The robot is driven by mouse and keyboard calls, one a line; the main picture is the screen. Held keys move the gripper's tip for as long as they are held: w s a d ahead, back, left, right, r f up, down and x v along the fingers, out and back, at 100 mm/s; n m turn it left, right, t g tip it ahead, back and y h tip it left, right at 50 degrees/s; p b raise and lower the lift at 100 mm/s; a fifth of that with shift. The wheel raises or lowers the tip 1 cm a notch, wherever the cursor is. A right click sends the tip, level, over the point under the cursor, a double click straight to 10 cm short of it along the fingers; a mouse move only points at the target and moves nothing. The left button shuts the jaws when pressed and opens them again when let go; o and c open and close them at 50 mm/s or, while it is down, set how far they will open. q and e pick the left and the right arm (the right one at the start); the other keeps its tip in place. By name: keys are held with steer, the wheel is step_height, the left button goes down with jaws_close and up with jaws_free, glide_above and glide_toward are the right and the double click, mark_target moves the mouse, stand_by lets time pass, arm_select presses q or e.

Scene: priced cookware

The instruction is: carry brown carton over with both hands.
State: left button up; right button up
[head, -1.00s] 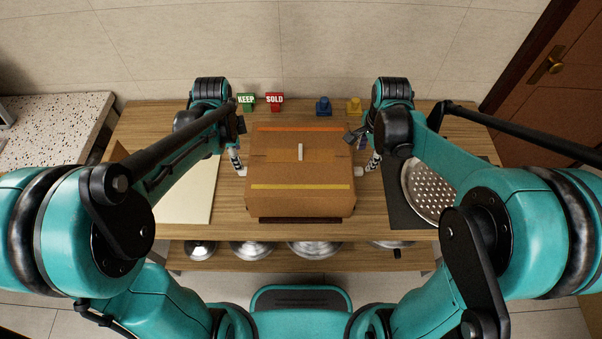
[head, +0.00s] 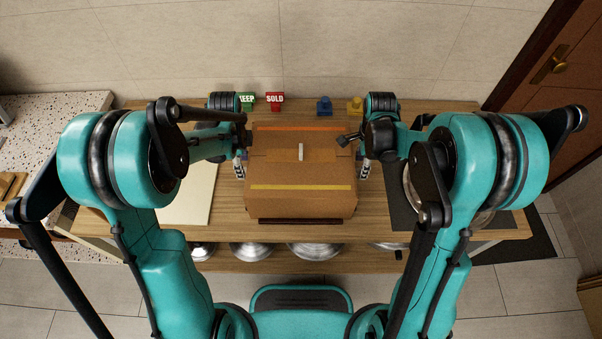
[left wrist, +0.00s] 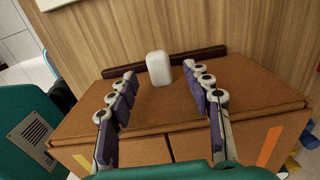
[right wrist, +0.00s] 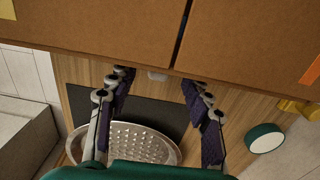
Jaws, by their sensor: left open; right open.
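The brown carton (head: 301,205) sits on a dark base in the middle of the wooden table, with an orange and a yellow stripe on top. My left gripper (head: 240,168) is open beside its left side. In the left wrist view, a white knob (left wrist: 158,68) on the carton's side (left wrist: 240,88) shows between and beyond the open fingers (left wrist: 168,95). My right gripper (head: 363,170) is open beside the carton's right side. In the right wrist view, its open fingers (right wrist: 157,98) are close to the carton (right wrist: 110,30), and a pale knob (right wrist: 157,75) is partly visible at its edge.
A green KEEP sign (head: 247,99), red SOLD sign (head: 275,100), blue stand (head: 324,105) and yellow stand (head: 355,105) are behind the carton. A pale board (head: 190,198) lies left. A perforated pan (right wrist: 130,143) on a dark mat lies right. Metal bowls (head: 314,250) stand below.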

arm_select(q)
steer(key=shift+f, duration=1.75)
arm_select(e)
steer(key=shift+f, duration=1.75)
arm_select(q)
jaws_close()
arm_select(e)
jaws_close()
